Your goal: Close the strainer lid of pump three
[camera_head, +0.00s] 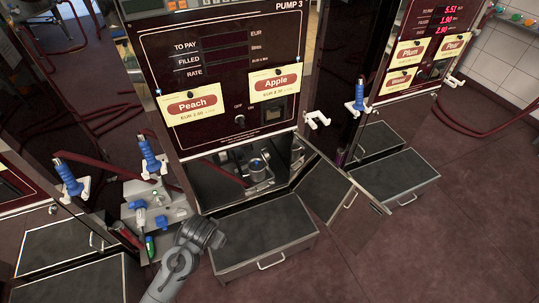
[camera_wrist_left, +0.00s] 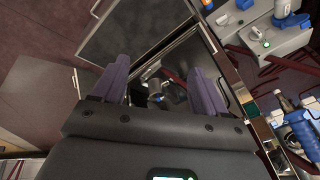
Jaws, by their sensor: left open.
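Pump three (camera_head: 225,70) stands in the middle of the head view, its lower compartment open. In the left wrist view a small, dark part of the strainer (camera_wrist_left: 155,95) shows between the fingers. My right gripper is not in view.
The compartment door (camera_head: 332,198) stands open on the right. A grey-topped step box (camera_head: 262,235) juts out below the opening. A valve panel (camera_head: 155,208) with blue handles is on the left, near my arm. Blue nozzles (camera_head: 150,155) hang beside the pump.

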